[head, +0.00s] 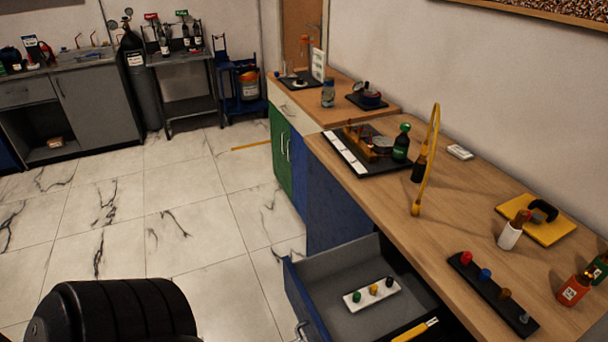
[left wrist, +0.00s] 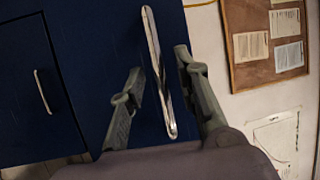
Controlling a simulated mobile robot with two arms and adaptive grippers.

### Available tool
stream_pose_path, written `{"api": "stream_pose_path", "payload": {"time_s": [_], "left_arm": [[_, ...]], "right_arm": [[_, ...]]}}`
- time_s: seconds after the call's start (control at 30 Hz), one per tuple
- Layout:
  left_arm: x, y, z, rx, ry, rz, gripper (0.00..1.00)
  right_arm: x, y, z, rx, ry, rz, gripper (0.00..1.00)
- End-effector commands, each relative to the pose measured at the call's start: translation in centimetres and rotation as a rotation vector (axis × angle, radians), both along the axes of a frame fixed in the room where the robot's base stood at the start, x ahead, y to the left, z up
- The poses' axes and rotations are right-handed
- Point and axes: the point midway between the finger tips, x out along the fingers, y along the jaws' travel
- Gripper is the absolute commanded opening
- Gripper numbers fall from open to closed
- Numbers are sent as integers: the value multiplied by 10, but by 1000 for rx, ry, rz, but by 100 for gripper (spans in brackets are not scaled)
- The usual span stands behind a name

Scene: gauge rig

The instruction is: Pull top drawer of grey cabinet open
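A grey cabinet (head: 100,100) with a sink stands at the back left in the head view, and its top drawer (head: 27,92) looks shut. Near the bottom middle, a drawer with a blue front (head: 305,305) and grey inside stands pulled out from under the wooden worktop. Its metal handle (head: 300,330) is partly cut off by the frame. In the left wrist view, my left gripper (left wrist: 160,65) is open, with one finger on each side of a long metal handle (left wrist: 153,60) on a dark blue front (left wrist: 100,60). Gaps show between fingers and handle. My right gripper is not in view.
The open drawer holds a white strip with coloured knobs (head: 372,294). The wooden worktop (head: 400,210) carries a yellow hooked stand (head: 428,160), a dark strip of knobs (head: 492,292) and bottles. Another handle (left wrist: 42,92) shows in the wrist view.

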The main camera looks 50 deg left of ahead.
Motion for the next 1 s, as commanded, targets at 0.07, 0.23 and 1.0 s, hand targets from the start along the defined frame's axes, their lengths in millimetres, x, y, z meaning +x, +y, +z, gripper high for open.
{"api": "stream_pose_path", "payload": {"time_s": [0.07,0.23,1.0], "left_arm": [[-7,0,-2,0,3,1,30],[-37,-2,-8,0,7,3,30],[-118,-6,-21,-1,3,0,30]], "right_arm": [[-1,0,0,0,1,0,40],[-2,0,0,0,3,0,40],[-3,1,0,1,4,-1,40]]}}
